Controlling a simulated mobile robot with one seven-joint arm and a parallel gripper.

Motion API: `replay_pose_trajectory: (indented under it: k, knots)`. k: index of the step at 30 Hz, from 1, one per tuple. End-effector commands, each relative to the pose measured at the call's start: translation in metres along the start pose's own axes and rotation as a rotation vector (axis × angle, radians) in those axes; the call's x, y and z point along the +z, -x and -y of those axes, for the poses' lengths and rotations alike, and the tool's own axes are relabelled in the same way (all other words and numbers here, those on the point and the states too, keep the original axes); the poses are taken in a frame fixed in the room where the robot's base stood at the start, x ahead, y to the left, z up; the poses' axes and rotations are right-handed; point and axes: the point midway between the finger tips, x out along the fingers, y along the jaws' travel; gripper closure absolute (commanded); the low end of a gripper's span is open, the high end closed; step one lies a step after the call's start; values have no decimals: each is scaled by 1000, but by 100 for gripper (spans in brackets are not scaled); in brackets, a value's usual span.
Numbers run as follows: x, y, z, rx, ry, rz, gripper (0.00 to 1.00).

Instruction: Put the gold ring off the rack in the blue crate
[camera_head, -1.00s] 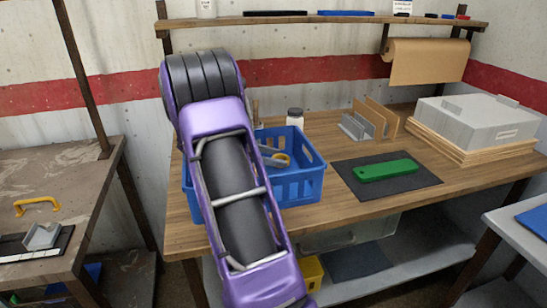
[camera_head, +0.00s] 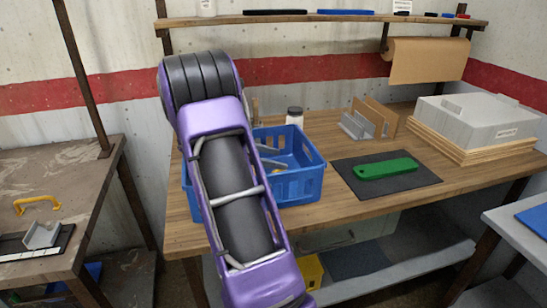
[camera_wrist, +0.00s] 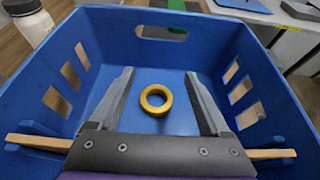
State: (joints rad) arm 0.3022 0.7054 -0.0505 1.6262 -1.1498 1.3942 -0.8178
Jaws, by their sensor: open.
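The blue crate (camera_head: 303,187) stands on the wooden workbench, partly behind my purple arm. It fills much of the wrist view (camera_wrist: 95,25). The gold ring (camera_wrist: 156,99) is inside the crate in the wrist view and appears to lie flat on its floor. My gripper (camera_wrist: 159,75) is open, with one grey finger on each side of the ring in the picture and a gap to it on both sides. In the head view my gripper is mostly hidden by my arm and the crate wall.
A white bottle (camera_head: 294,117) stands behind the crate. To the right are a dark mat (camera_head: 350,181) with a green piece (camera_head: 387,169), upright dividers (camera_head: 375,115) and a grey box (camera_head: 478,116). A shelf (camera_head: 330,18) runs above. Bench in front of the mat is clear.

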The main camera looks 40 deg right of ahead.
Motion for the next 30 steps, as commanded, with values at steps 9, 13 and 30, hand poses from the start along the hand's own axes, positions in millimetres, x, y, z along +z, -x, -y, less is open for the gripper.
replay_pose_trajectory:
  k: [9, 13, 30]
  knots:
    - [5, 58, 0, 4, 5, -2, 4]
    - [6, 86, 0, 3, 3, -1, 4]
    - [6, 124, 0, 0, 1, 0, 4]
